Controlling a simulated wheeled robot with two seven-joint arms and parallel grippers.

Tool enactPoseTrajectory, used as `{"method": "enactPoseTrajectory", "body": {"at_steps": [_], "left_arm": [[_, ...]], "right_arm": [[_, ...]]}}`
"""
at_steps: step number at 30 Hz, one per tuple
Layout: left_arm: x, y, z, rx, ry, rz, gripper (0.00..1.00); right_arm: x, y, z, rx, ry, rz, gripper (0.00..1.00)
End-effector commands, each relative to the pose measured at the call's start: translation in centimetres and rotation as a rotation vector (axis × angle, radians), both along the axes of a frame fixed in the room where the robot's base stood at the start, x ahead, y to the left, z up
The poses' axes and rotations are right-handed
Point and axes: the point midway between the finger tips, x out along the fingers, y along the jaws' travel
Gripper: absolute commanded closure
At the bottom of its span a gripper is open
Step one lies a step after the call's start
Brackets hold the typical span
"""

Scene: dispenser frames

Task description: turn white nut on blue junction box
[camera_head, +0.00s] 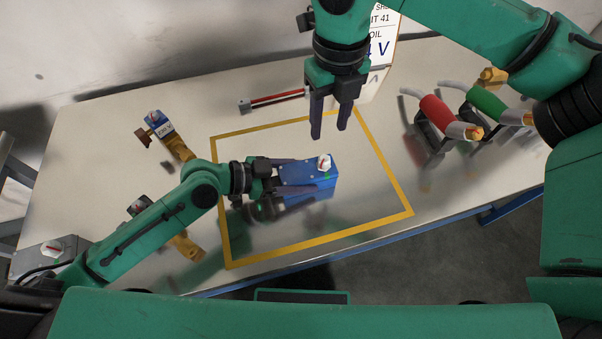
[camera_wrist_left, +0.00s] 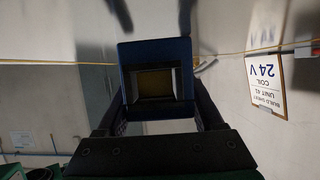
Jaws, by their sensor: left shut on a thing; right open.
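The blue junction box (camera_head: 312,174) is inside the yellow-outlined area of the table. The white nut (camera_head: 324,163) is on its upper face, towards the far right end. My left gripper (camera_head: 300,177) is shut on the box from the left, with a finger along each side. In the left wrist view the box (camera_wrist_left: 157,52) shows its end with a square opening, between the two fingers (camera_wrist_left: 160,110). My right gripper (camera_head: 331,127) is open and empty, pointing down behind and above the box, apart from the nut.
Red (camera_head: 440,112) and green (camera_head: 487,103) cylinders rest in holders at the right. A red-and-black bar (camera_head: 277,98) lies at the back. A smaller blue-topped part (camera_head: 155,119) sits on a yellow-brown stand at the left. A sign (camera_head: 384,42) stands at the back.

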Motion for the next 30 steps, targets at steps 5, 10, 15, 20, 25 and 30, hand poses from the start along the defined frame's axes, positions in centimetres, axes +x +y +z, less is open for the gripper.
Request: {"method": "enactPoseTrajectory", "body": {"at_steps": [5,10,15,20,25,30], "left_arm": [[0.0,0.0,0.0,0.001,0.000,0.000,1.00],[0.0,0.0,0.0,0.001,0.000,0.000,1.00],[0.0,0.0,0.0,0.001,0.001,-0.001,1.00],[0.0,0.0,-0.1,0.001,0.001,-0.001,1.00],[0.0,0.0,-0.1,0.001,0.001,-0.001,1.00],[0.0,0.0,0.0,0.001,0.001,-0.001,1.00]], "right_arm": [[0.0,0.0,0.0,0.000,0.000,0.000,0.50],[0.0,0.0,0.0,0.000,0.000,0.000,0.46],[-0.1,0.2,1.0,0.002,0.001,-0.058,0.36],[-0.1,-0.1,1.9,0.001,0.002,-0.142,0.36],[-0.2,-0.1,-0.8,-0.002,0.004,-0.144,0.36],[-0.2,-0.1,-5.2,-0.001,0.004,-0.144,0.36]]}}
